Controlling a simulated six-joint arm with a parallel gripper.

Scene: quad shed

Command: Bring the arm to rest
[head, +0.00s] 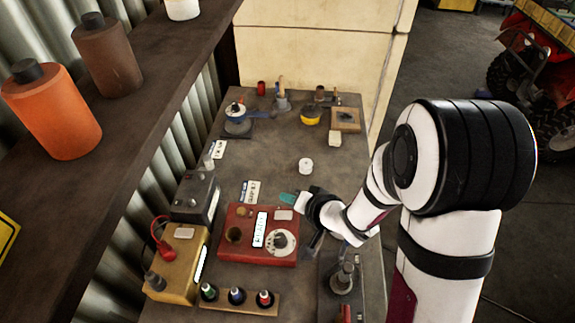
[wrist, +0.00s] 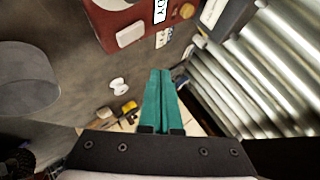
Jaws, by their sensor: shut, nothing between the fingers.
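My white arm reaches in from the right over the bench in the head view. My gripper (head: 289,198) is above the bench, near the far edge of the red box (head: 258,234) as seen there. Its teal fingers are pressed together with nothing between them, and they show clearly in the wrist view (wrist: 160,98). The fingers appear to touch nothing. What lies directly beneath the wrist is partly hidden by the arm in the head view.
The bench (head: 270,160) holds a yellow box (head: 178,262), a dark box (head: 195,197), a white round piece (head: 306,166) and a wooden block (head: 345,119). A shelf with an orange bottle (head: 52,110) runs along the left. The bench's middle is fairly clear.

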